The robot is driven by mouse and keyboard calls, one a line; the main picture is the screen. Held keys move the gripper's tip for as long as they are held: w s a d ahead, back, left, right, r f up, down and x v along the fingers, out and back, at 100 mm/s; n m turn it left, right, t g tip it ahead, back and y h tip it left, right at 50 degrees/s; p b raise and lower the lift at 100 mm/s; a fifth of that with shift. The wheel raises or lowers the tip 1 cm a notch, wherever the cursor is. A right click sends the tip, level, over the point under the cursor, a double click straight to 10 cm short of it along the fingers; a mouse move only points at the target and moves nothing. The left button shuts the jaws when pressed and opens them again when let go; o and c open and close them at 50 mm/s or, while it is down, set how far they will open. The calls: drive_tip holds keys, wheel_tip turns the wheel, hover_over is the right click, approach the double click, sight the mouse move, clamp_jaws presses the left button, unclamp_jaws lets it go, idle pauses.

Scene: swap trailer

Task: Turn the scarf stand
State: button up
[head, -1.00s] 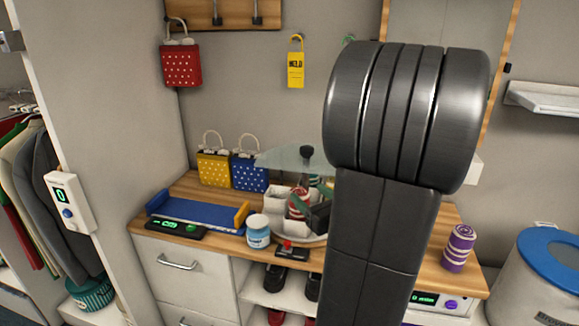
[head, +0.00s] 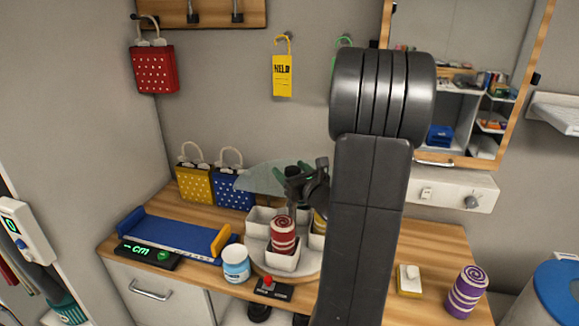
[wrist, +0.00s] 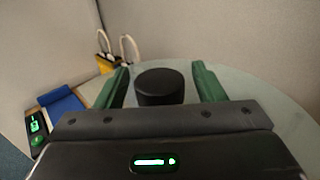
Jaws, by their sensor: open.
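The scarf stand (head: 306,268) is a round pale turntable on the wooden counter, with white square bins and a clear glass top (head: 262,178). A rolled red scarf (head: 283,235) stands in its front bin; a yellowish roll shows partly behind my arm. In the wrist view a black knob (wrist: 160,86) rises from the glass top (wrist: 240,90). My gripper (wrist: 162,84) is open, its green fingers on either side of the knob; whether they touch it cannot be told. In the head view my gripper (head: 306,178) is over the stand, and my arm hides the stand's right side.
A blue measuring board (head: 185,240), a white jar (head: 236,263) and a small box with a red button (head: 268,286) are left of and before the stand. A purple roll (head: 467,291) stands at the right. Yellow and blue bags (head: 233,190) stand behind.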

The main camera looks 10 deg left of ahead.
drive_tip(key=shift+w+a, duration=0.45)
clamp_jaws()
